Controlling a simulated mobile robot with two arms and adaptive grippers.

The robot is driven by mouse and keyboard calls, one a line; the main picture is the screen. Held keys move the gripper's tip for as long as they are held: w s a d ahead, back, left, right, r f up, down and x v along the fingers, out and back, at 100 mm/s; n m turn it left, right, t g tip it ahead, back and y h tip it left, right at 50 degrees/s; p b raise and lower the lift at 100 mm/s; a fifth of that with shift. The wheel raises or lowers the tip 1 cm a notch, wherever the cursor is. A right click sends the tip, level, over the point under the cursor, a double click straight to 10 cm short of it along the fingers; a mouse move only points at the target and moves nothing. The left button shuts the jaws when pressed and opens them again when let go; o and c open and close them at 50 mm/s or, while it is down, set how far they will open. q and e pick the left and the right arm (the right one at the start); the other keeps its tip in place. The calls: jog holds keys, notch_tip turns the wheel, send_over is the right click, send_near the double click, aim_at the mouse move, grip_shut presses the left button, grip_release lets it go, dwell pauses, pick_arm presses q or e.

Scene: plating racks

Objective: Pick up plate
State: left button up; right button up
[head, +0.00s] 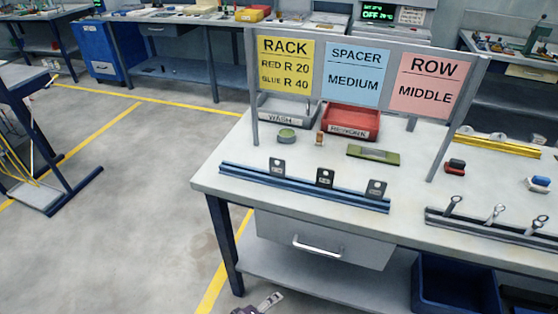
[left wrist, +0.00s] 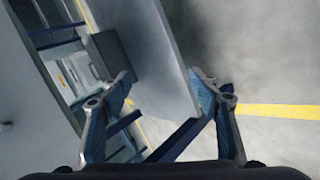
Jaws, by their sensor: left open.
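Several small dark grey plates stand upright on the blue rack (head: 300,190) near the front edge of the table: a left plate (head: 277,167), a middle plate (head: 325,178) and a right plate (head: 376,188). Each has a hole near its top and a pale label. My left gripper (head: 262,305) shows partly at the bottom edge of the head view, low in front of the table and well away from the plates. In the left wrist view it (left wrist: 162,78) is open, with a table edge and floor beyond its fingers and no plate in view. My right gripper is not in view.
A sign board (head: 352,73) on posts reads RACK RED R 20, BLUE R 40, SPACER MEDIUM, ROW MIDDLE. Behind the rack are a grey WASH tray (head: 282,117), a red REWORK tray (head: 352,134) and a green block (head: 373,154).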

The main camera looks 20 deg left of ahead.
aim_at(277, 168)
pick_arm(q)
jog(key=w+d+r+n+t+h+p, duration=0.15)
jog(key=w+r+n, duration=0.25)
jog(key=r, duration=0.7)
jog(key=w+r+n+t, duration=0.3)
jog(key=w+r, duration=0.2)
jog(key=r, duration=0.6)
jog(key=w+d+r+n+t+h+p, duration=0.1)
jog(key=w+r+n+t, duration=0.25)
jog(key=r, duration=0.75)
jog(key=w+a+r+n+y, duration=0.1)
jog(key=w+a+n, duration=0.1)
jog(key=n, duration=0.2)
jog(key=w+a+r+n+t+y, duration=0.1)
jog(key=w+a+n+y, duration=0.1)
jog(key=a+n, duration=0.1)
jog(key=w+a+r+n+y, duration=0.1)
jog(key=w+a+n+y, duration=0.1)
jog(key=n, duration=0.3)
jog(key=shift+w+a+r+n, duration=0.1)
jog(key=shift+a+r+n, duration=0.15)
jog(key=shift+a, duration=0.2)
jog(key=w, duration=0.7)
jog(key=shift+w+d+f, duration=0.15)
jog(key=shift+d+f, duration=0.05)
jog(key=shift+d, duration=0.05)
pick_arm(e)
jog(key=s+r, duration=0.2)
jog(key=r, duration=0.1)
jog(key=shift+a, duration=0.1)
